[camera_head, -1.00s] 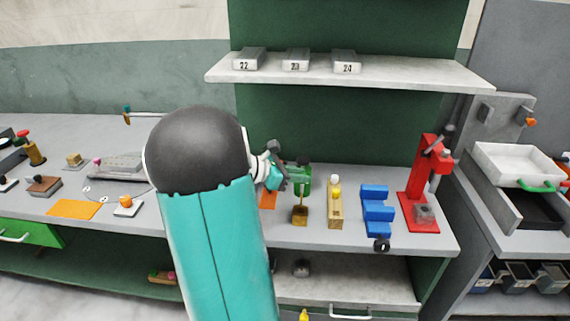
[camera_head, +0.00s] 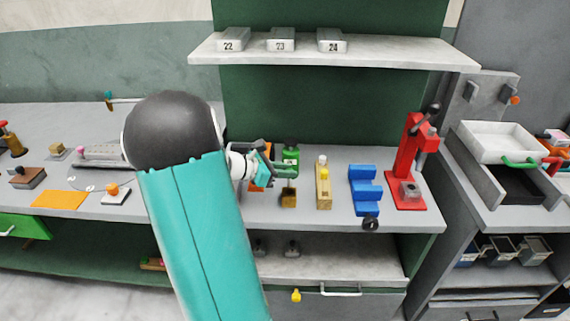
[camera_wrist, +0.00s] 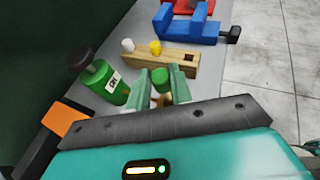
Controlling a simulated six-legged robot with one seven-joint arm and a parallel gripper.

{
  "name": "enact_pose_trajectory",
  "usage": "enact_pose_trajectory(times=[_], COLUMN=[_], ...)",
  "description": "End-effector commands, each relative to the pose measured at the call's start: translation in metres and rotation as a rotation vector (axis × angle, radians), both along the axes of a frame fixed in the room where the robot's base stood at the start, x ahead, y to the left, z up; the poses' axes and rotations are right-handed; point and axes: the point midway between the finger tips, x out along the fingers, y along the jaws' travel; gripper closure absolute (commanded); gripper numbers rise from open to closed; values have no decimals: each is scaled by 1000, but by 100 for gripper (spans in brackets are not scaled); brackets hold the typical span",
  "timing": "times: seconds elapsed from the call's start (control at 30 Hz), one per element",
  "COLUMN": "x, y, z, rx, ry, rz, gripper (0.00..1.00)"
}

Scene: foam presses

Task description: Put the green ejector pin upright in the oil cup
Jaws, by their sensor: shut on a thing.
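My gripper (camera_head: 284,172) is shut on the green ejector pin; its green head (camera_wrist: 160,76) shows between the two fingers in the wrist view. In the head view a short piece of the pin's brass-coloured shaft shows below the fingers, pointing down. Right under it is a small brown-brass block-like cup (camera_head: 289,200), which I take for the oil cup. The shaft looks roughly upright. I cannot tell whether its lower end is inside the cup or just above it. In the wrist view the fingers and wrist mostly hide the cup.
A wooden rack (camera_head: 323,190) with a white and a yellow pin and an empty square hole stands to the right. A green labelled can (camera_wrist: 113,88) stands close behind my gripper. A blue block (camera_head: 364,190) and a red press (camera_head: 408,170) stand farther right.

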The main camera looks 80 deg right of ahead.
Motion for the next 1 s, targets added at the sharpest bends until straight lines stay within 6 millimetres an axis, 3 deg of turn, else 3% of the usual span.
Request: enact_pose_trajectory(times=[0.23,1.0], x=[0,0], y=[0,0], z=[-9,-9], rx=[0,0], ry=[0,-1], rz=[-1,-1], gripper=[100,100])
